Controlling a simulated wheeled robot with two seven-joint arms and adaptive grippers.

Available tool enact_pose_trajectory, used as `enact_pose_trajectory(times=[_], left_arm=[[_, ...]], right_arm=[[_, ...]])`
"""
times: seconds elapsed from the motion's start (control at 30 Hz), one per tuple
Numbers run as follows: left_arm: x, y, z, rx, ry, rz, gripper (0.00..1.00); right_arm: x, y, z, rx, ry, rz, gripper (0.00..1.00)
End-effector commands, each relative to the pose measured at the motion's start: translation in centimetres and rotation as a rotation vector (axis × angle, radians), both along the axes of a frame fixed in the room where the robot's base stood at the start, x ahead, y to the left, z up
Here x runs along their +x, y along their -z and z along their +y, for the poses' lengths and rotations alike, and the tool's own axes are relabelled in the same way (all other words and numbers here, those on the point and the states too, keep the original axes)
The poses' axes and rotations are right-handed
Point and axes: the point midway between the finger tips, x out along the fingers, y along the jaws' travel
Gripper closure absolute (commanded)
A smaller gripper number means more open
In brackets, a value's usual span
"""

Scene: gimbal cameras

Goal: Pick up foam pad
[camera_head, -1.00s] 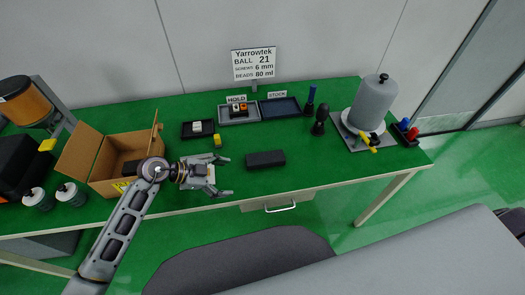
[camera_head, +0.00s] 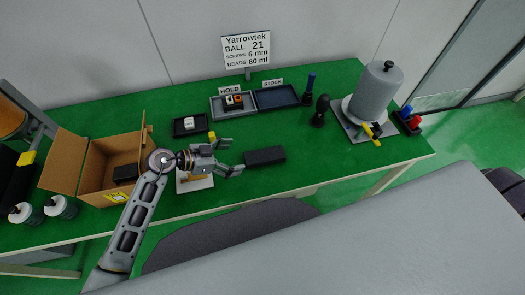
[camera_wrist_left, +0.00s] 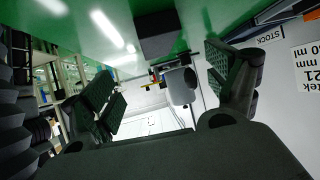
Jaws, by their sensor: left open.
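A dark block (camera_head: 264,155), which looks like the foam pad, lies flat on the green table near its front edge. My left gripper (camera_head: 231,157) is just left of it, jaws open and pointing at its left end, with nothing between the fingers. In the left wrist view the dark block (camera_wrist_left: 158,32) shows ahead, between and beyond the two spread fingers (camera_wrist_left: 160,62). A gap seems to remain between fingertips and block. A second dark block (camera_head: 126,172) lies in the cardboard box. My right gripper is not in view.
The open cardboard box (camera_head: 92,165) stands left of my gripper. A pale flat item (camera_head: 196,184) lies partly under it. Behind are a small black tray (camera_head: 190,124), the HOLD tray (camera_head: 233,105) and STOCK tray (camera_head: 277,97). A grey cylinder (camera_head: 376,92) stands at right.

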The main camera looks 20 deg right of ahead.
Motion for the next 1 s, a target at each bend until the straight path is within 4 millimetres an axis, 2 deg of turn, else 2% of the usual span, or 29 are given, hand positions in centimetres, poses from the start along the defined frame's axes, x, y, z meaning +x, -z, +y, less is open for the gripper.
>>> enact_pose_trajectory(times=[0.57, 0.77, 1.0], left_arm=[[-0.1, 0.0, -0.4, -0.01, -0.01, 0.014, 0.12], [0.1, 0.6, -1.6, -0.011, -0.01, 0.014, 0.12], [0.3, 1.9, -3.9, -0.012, -0.01, 0.015, 0.12]], right_arm=[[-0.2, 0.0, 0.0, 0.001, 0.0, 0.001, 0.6], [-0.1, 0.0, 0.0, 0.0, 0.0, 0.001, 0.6], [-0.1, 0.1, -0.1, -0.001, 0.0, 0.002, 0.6]])
